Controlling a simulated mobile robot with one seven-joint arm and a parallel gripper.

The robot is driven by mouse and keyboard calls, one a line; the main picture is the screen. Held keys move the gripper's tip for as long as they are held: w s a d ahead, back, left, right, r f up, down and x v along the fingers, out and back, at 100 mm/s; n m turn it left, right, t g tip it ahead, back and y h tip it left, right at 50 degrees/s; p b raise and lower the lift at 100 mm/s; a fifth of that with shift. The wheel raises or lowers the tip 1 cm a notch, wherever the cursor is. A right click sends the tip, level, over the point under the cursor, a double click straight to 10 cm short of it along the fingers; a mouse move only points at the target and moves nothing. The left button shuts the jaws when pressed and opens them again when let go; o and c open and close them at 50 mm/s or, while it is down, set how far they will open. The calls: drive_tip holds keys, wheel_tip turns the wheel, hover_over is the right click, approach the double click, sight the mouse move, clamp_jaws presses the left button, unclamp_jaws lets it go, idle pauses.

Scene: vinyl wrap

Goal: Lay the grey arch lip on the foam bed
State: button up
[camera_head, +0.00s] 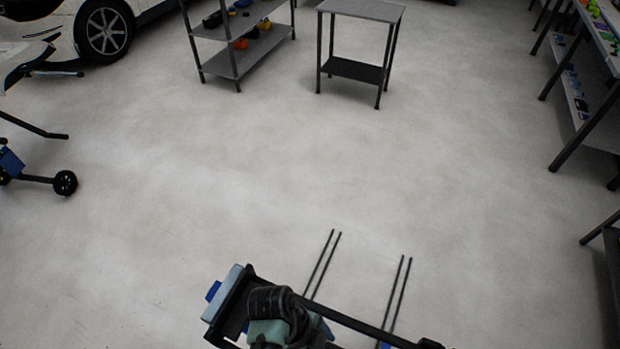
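I cannot make out the grey arch lip or the foam bed in the head view. Small items on the shelves and benches are too small to identify. My gripper is not visible.
A black frame (380,336) with thin rods stands at the bottom. A wheeled stand (40,180) is at the left, below a car (104,32). A shelf rack (262,45) and a small grey table (362,10) stand at the back. Benches (585,95) line the right. The middle floor is clear.

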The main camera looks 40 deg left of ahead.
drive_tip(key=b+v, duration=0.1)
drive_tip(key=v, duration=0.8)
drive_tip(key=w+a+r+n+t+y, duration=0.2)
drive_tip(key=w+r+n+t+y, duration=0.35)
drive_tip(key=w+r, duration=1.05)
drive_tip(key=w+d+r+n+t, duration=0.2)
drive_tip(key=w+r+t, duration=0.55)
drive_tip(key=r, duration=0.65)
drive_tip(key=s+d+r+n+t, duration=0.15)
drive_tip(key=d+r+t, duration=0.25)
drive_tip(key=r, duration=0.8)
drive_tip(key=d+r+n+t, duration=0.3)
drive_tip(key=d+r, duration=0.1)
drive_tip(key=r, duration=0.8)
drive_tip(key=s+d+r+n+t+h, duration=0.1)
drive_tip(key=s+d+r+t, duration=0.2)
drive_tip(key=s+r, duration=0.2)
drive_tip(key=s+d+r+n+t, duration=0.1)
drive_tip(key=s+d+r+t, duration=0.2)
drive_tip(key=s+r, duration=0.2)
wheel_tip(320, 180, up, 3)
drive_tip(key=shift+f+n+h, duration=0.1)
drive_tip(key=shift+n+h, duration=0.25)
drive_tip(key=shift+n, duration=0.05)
